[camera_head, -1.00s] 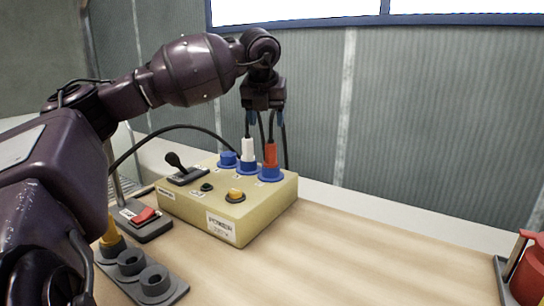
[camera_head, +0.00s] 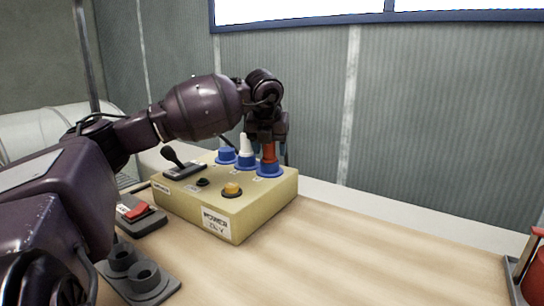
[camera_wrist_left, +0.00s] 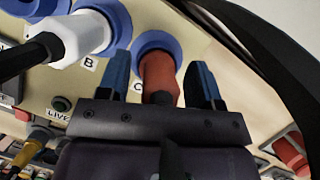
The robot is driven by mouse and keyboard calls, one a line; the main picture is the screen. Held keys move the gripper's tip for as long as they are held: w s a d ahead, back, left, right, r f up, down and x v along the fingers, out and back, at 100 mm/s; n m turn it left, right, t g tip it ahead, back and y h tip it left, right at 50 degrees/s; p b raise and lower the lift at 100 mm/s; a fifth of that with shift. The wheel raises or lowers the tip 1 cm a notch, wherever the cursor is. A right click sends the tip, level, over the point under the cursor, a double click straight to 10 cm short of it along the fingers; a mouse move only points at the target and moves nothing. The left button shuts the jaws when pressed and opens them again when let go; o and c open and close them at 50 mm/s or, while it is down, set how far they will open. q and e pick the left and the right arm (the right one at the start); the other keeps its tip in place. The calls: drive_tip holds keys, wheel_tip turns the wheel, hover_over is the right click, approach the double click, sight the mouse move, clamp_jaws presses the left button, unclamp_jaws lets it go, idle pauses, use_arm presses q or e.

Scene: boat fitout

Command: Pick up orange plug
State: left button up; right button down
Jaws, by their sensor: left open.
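An orange-red plug (camera_head: 269,152) stands upright in the blue socket marked C (camera_wrist_left: 152,42) at the right end of the power box's row of sockets. My left gripper (camera_head: 268,142) is over it, pointing down. In the left wrist view the orange-red plug (camera_wrist_left: 158,76) lies between the two blue-tipped fingers, with a small gap on each side. The gripper is open and does not hold it. A white plug (camera_head: 246,146) stands in the blue socket just to the left, marked B. My right gripper is not in view.
The cream power box (camera_head: 250,207) carries a black lever (camera_head: 172,157) and an amber button (camera_head: 232,189). A switch with a red rocker (camera_head: 137,211) and a grey holder (camera_head: 143,273) stand left of it.

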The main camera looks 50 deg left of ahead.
use_arm(q)
drive_tip(key=shift+r, duration=0.2)
drive_tip(key=c, duration=1)
